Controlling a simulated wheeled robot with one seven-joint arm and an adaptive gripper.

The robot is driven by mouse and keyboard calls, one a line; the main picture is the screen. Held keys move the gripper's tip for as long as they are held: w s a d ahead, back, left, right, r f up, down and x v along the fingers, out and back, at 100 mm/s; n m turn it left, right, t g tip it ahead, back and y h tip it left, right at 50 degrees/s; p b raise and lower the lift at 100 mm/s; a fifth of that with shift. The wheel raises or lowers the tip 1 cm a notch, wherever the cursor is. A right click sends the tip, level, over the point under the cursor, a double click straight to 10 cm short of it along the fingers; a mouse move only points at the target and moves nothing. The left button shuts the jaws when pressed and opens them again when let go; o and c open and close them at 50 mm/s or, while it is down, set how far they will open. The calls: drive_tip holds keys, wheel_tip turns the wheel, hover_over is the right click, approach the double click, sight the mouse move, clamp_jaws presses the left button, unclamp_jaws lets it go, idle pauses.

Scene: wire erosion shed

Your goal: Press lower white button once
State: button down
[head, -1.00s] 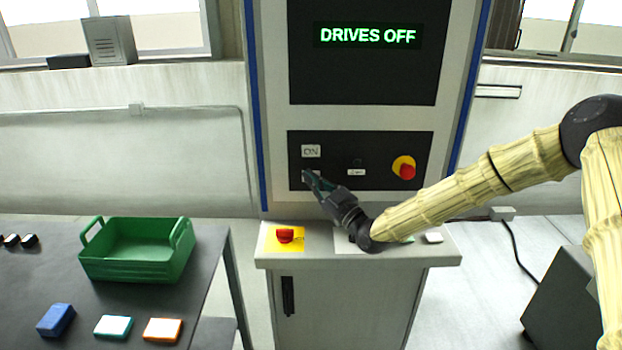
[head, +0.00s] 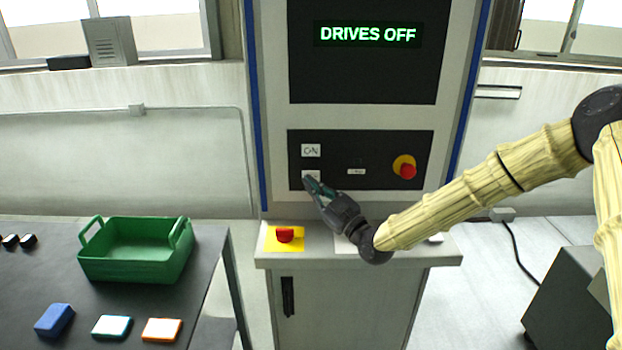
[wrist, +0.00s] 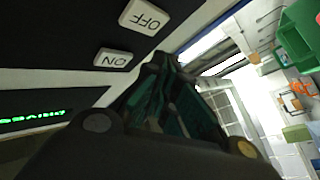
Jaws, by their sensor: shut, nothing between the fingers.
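The lower white button (head: 311,174) sits on the dark control panel, just below the white ON button (head: 311,151). In the wrist view, the lower button (wrist: 145,17) reads OFF and the ON button (wrist: 113,60) is beside it. My gripper (head: 309,181) is shut and empty, its fingertips in front of the lower edge of the lower button and hiding part of it. In the wrist view, my gripper (wrist: 163,62) points toward the panel near both buttons. I cannot tell whether the tips touch the button. The screen (head: 367,34) reads DRIVES OFF.
A red knob on yellow (head: 404,167) is at the panel's right. A red button on a yellow plate (head: 285,236) is on the ledge below. At left, a dark table (head: 215,262) holds a green crate (head: 135,270) and several small blocks.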

drive_tip(key=shift+s, duration=1.25)
